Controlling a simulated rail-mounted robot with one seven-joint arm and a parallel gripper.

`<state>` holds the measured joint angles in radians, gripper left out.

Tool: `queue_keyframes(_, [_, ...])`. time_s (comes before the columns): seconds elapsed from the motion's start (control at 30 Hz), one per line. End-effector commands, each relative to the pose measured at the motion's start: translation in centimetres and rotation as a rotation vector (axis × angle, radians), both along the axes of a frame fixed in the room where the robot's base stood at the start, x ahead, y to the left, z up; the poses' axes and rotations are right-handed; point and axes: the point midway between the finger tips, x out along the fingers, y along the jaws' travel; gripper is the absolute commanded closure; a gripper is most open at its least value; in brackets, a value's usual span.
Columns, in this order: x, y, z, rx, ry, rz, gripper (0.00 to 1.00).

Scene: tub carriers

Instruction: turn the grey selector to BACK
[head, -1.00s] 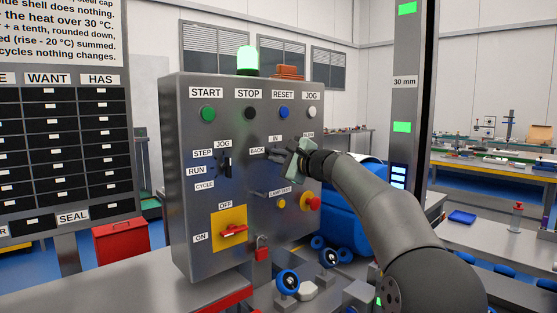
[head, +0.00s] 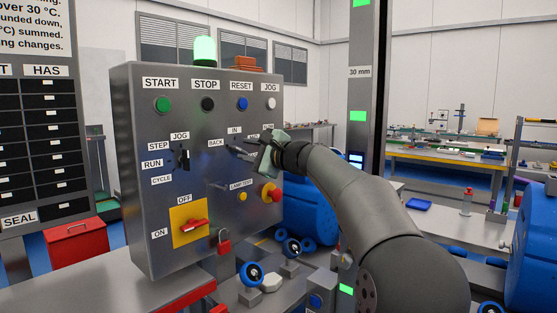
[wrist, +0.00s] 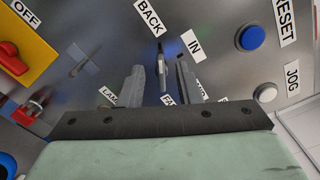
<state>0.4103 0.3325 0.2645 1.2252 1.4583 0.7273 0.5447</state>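The grey selector (head: 236,150) is on the front of the metal control panel (head: 140,215), between the BACK label (head: 216,143) and my gripper (head: 251,149). In the wrist view the selector (wrist: 162,66) shows as a narrow upright handle, its dark end toward the BACK label (wrist: 148,17); the IN label (wrist: 194,46) lies to its right. My gripper (wrist: 159,72) is open, with one finger on each side of the handle and a visible gap on both sides. The fingers partly hide labels below the handle. I cannot tell how deep the handle sits between them.
START, STOP, RESET and JOG buttons (head: 270,103) line the panel's top. A black selector (head: 183,158) is left of the grey one. Below are a yellow-backed red switch (head: 194,224), a padlock (head: 223,241) and a red knob (head: 271,194).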

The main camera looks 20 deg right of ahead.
Motion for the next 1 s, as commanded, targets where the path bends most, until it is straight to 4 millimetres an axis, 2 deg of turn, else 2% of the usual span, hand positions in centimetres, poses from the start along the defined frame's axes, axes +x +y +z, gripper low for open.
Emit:
queue_keyframes(0.03, [-1.2, -0.8, -0.2, -0.001, -0.002, -0.005, 0.69])
queue_keyframes(0.3, [-6.8, -4.3, -0.2, -0.002, -0.001, -0.004, 0.69])
queue_keyframes(0.5, [-9.6, -6.2, -0.1, -0.002, 0.001, -0.003, 0.69])
queue_keyframes(0.7, [-10.8, -6.8, -0.1, 0.0, 0.001, 0.0, 0.69])
queue_keyframes(1.0, [-10.9, -6.9, 0.0, 0.0, 0.001, 0.0, 0.69])
